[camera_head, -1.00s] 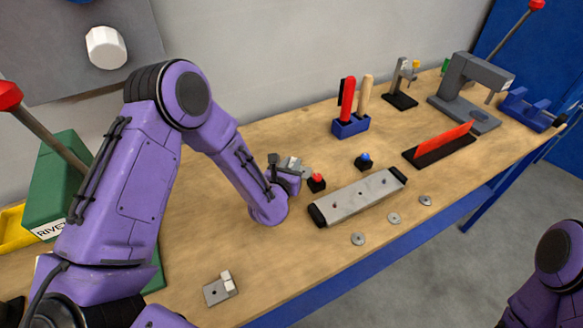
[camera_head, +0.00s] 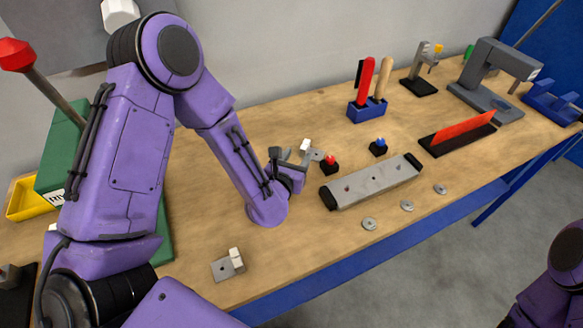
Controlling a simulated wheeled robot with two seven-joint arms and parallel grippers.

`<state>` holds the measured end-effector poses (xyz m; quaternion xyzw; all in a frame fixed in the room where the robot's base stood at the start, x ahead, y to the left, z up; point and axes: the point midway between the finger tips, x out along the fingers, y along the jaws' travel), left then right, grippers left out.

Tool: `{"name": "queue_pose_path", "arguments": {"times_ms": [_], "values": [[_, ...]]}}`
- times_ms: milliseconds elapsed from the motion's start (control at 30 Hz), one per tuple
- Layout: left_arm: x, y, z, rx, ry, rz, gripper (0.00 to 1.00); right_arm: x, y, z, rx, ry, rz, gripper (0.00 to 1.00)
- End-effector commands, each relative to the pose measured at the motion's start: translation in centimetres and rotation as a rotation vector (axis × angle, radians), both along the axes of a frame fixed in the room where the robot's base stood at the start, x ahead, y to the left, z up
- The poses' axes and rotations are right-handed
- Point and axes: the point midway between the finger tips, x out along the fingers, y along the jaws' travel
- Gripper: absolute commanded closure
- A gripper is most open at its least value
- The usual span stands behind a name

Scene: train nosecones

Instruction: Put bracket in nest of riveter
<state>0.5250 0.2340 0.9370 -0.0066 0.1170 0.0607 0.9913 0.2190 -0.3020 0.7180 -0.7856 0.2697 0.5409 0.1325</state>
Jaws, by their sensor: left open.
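A small grey bracket with a whitish upright block (camera_head: 305,146) lies on the bench beside my left gripper, partly hidden by it. My left gripper (camera_head: 286,162) is open and low over the bench, with the bracket just beyond its fingers. I cannot tell whether they touch. A second similar bracket (camera_head: 228,265) lies near the front edge. The green riveter (camera_head: 62,165), with a red-knobbed lever, stands at the left; my left arm covers much of it and its nest is hidden. At the lower right only part of my right arm shows, without its gripper.
A red button (camera_head: 329,163), a blue button (camera_head: 379,148) and a long grey bar (camera_head: 372,183) lie right of my left gripper. Several washers lie along the front. A tool holder (camera_head: 367,112) and a grey press (camera_head: 490,80) stand behind. Bench between second bracket and gripper is clear.

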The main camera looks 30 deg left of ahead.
Motion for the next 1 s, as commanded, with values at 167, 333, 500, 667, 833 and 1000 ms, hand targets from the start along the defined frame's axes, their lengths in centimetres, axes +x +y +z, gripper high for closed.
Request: {"name": "queue_pose_path", "arguments": {"times_ms": [167,333,500,667,833,1000], "values": [[-3.5,-0.5,0.7,-0.001,-0.001,-0.002,0.51,0.0,0.0,-1.2,0.000,0.000,0.000,0.00],[-4.7,-0.5,1.1,0.000,-0.002,0.001,0.51,0.0,0.0,-1.3,0.000,0.000,0.000,0.00],[-4.7,-0.5,1.2,0.000,-0.001,0.000,0.51,0.0,0.0,-1.2,0.000,0.000,0.000,0.00],[-4.7,-0.6,1.2,0.001,-0.001,0.000,0.51,0.0,0.0,-1.2,0.000,0.000,0.000,0.00],[-4.7,-0.6,1.6,0.001,-0.001,0.000,0.51,0.0,0.0,-0.8,0.000,0.000,0.000,0.00],[-4.7,-0.6,5.5,0.001,-0.001,0.000,0.51,0.0,0.0,3.1,0.000,0.000,0.000,0.00]]}}
